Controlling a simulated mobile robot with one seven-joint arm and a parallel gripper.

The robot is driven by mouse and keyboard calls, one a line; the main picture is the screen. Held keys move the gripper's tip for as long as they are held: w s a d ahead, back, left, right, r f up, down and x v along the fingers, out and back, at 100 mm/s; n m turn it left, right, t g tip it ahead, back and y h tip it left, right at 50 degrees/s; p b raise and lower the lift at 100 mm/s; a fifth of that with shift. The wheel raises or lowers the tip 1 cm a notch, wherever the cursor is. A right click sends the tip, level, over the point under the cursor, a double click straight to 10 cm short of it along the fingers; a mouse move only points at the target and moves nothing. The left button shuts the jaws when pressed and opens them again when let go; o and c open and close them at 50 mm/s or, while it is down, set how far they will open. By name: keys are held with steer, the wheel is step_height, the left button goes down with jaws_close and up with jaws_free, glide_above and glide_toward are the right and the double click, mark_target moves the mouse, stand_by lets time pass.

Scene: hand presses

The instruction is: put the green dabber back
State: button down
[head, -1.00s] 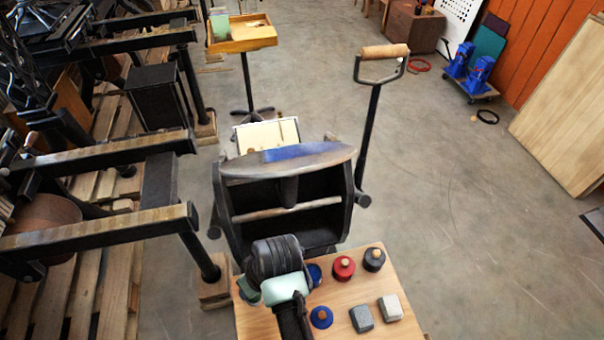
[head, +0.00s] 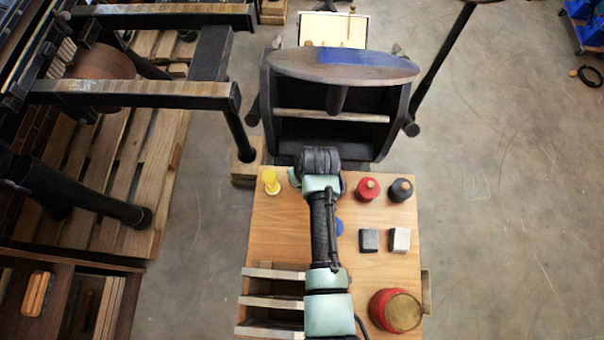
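I see no green dabber in either frame; the pale green patches are parts of my arm. On the wooden worktop (head: 275,230) stand a yellow dabber (head: 270,182), a red dabber (head: 368,189) and a black dabber (head: 400,190). A blue dabber (head: 339,227) shows only at its edge beside my arm. My arm reaches forward over the worktop's middle, its dark wrist end near the far edge, in front of the press. My gripper's fingers are hidden behind the arm, so what they hold cannot be seen.
The press (head: 341,64) stands beyond the worktop, with blue ink on its disc. A dark block (head: 369,241) and a pale block (head: 401,239) sit right of my arm. A red tin (head: 396,311) stands at front right, slotted shelves (head: 272,287) at front left.

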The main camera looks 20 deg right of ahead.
steer(key=shift+f, duration=0.4)
steer(key=shift+f, duration=0.1)
steer(key=shift+c, duration=1.8)
jaws_free()
steer(key=v, duration=1.2)
